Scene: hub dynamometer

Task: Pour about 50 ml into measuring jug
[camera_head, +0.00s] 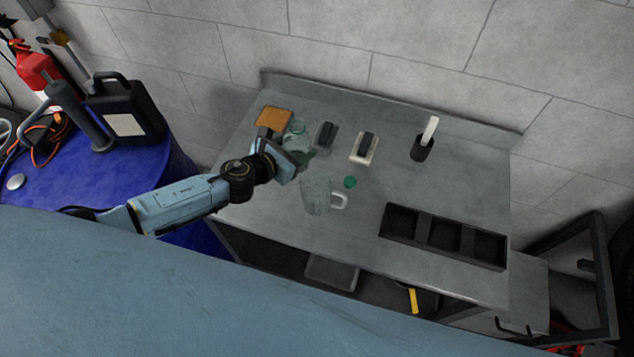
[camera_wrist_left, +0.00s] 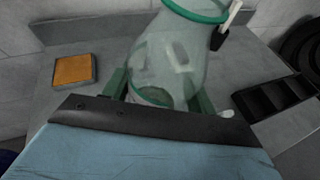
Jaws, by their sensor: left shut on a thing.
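My left gripper (camera_head: 296,160) is shut on a clear bottle (camera_head: 297,136) with a green rim. In the left wrist view the bottle (camera_wrist_left: 165,58) stands between the green finger pads, its green-rimmed mouth at the top edge. Its liquid level cannot be made out. The clear measuring jug (camera_head: 316,196) with a pale handle stands on the grey bench, just right of and nearer than the gripper. The jug is apart from the bottle, and its contents are not clear. A green cap (camera_head: 350,182) lies beyond the jug's handle. My right gripper is not in view.
The bench (camera_head: 380,190) also carries an orange pad (camera_head: 274,118), two small dark-topped blocks (camera_head: 364,148), a black cup (camera_head: 422,148) with a white stick, and a black divided tray (camera_head: 443,236). A blue drum (camera_head: 110,180) with a black canister (camera_head: 125,110) stands left.

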